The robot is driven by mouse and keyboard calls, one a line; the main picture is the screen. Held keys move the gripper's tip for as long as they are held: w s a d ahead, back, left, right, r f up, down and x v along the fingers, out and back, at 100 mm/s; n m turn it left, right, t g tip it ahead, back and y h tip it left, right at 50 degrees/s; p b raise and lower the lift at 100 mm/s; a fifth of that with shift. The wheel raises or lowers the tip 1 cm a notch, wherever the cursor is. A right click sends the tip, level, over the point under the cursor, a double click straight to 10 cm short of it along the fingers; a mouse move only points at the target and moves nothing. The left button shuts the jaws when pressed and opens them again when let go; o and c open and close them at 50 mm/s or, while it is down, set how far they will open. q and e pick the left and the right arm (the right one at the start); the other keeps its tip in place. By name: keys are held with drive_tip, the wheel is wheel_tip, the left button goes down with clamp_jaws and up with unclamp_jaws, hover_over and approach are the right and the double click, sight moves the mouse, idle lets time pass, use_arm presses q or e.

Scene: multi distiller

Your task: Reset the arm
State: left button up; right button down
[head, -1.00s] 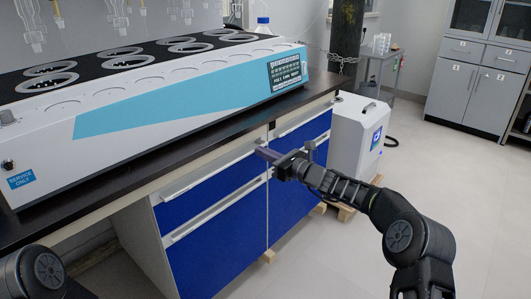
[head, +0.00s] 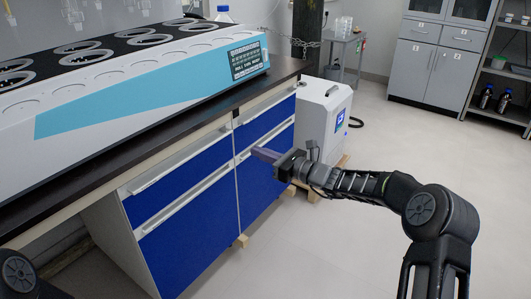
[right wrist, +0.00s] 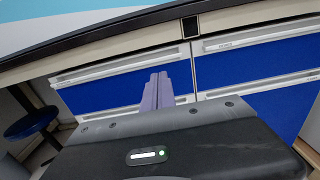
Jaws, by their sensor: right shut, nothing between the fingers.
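My right gripper (head: 266,155) is in front of the blue drawers (head: 186,173), below the bench top. Its purple fingers are together and hold nothing. In the right wrist view the closed fingers (right wrist: 157,92) point toward the drawer fronts, near the gap between two drawer columns. I cannot tell whether the fingertips touch a drawer front. My right arm reaches in from the right of the head view. Of my left arm only a dark joint shows at the lower left corner; its gripper is out of view.
The white and teal distiller (head: 150,91) stands on the dark bench top (head: 95,165). A white wheeled unit (head: 322,118) on a wooden pallet is right of the drawers. Grey cabinets (head: 428,62) stand at the back. The floor (head: 400,145) on the right is open. A blue stool (right wrist: 30,123) shows in the wrist view.

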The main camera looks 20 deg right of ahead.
drive_tip(key=shift+v, duration=0.85)
drive_tip(key=s+f+n+g+h, duration=0.3)
drive_tip(key=s+f+n+g, duration=0.1)
drive_tip(key=f, duration=1)
drive_tip(key=s+a+f+n+g+h, duration=0.25)
drive_tip(key=s+f+n, duration=0.45)
drive_tip(key=s+f, duration=0.5)
drive_tip(key=s+a+f+n+g+h, duration=0.2)
drive_tip(key=s+f+n+g+h, duration=0.15)
drive_tip(key=s+f+n, duration=0.55)
drive_tip(key=s+a+f+n+g+y, duration=0.1)
drive_tip(key=s+a+f+n+g, duration=0.15)
drive_tip(key=s, duration=0.75)
drive_tip(key=s+a+f+n+g, duration=0.15)
drive_tip(key=s+a+n, duration=0.25)
drive_tip(key=s, duration=0.7)
wheel_tip(320, 180, up, 26)
drive_tip(key=a+t+p, duration=0.1)
drive_tip(key=a+p, duration=0.1)
drive_tip(key=p, duration=2.4)
drive_tip(key=shift+s+y+p, duration=0.25)
drive_tip(key=shift+y+p, duration=0.05)
drive_tip(key=shift+p, duration=0.1)
